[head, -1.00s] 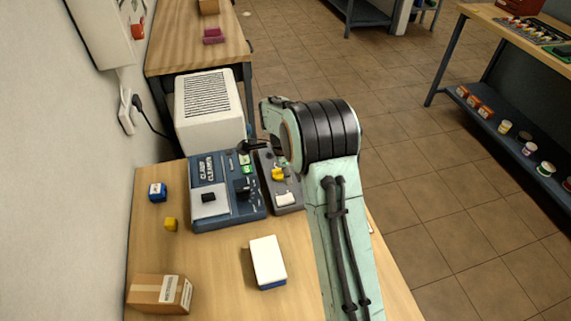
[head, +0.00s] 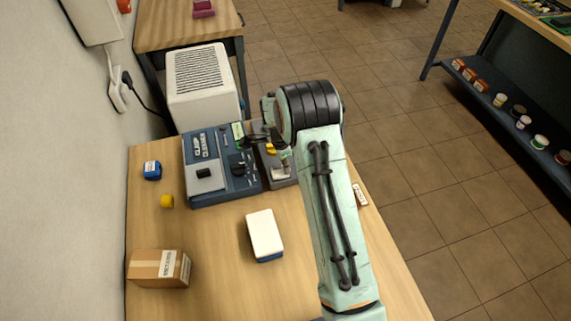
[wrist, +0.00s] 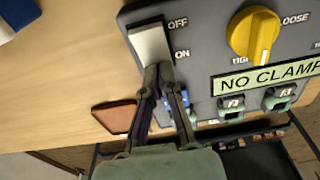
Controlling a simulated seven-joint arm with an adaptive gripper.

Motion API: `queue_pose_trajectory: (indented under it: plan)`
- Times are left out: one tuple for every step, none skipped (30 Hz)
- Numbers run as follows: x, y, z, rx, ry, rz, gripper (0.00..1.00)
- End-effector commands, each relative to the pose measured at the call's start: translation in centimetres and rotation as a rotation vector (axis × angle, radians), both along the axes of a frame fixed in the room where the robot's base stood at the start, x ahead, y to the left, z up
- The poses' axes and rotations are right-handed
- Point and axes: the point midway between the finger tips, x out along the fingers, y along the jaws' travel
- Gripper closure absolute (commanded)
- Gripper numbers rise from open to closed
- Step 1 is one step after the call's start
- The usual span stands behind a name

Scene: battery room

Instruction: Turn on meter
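The grey device (wrist: 215,65), apparently the meter, carries a white rocker switch (wrist: 150,45) marked OFF at its upper end and ON at its lower end. It also has a yellow knob (wrist: 254,36) and a NO CLAMP label (wrist: 268,75). My gripper (wrist: 160,72) is shut with its fingertips together and nothing visible between them. The tips are at the ON end of the switch and appear to touch it. Which end of the switch is pressed in is not clear. In the head view the device (head: 284,181) is partly hidden behind my arm.
A blue clamp cleaner (head: 225,191) stands just left of the device. A white vented unit (head: 203,87) stands behind.

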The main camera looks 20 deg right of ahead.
Motion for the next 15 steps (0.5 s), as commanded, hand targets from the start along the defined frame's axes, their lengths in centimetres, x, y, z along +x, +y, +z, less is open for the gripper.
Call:
queue_pose_trajectory:
  plan:
    - [-0.1,0.0,-0.2,0.001,0.002,0.002,1.00]
    - [-0.1,0.0,-0.2,0.001,0.002,0.002,1.00]
    - [-0.1,0.0,-0.2,0.001,0.003,0.002,1.00]
    - [-0.1,0.1,-0.2,0.001,0.003,0.002,1.00]
    - [-0.1,0.1,-0.2,0.001,0.003,0.002,1.00]
    - [-0.1,0.2,-0.2,0.001,0.003,0.003,1.00]
    - [-0.1,0.2,-0.1,0.001,0.003,0.003,1.00]
    - [-0.1,0.3,-0.1,0.001,0.003,0.003,1.00]
    - [-0.1,0.5,0.0,0.002,0.003,0.004,1.00]
    - [-0.1,0.6,0.0,0.002,0.003,0.004,1.00]
    - [-0.1,0.8,0.1,0.002,0.004,0.005,1.00]
    - [-0.1,0.9,0.2,0.002,0.004,0.005,1.00]
    - [-0.1,1.0,0.3,0.002,0.004,0.005,1.00]
    - [-0.1,1.2,0.3,0.001,0.003,0.004,1.00]
    - [-0.1,1.3,0.4,0.001,0.002,0.004,1.00]
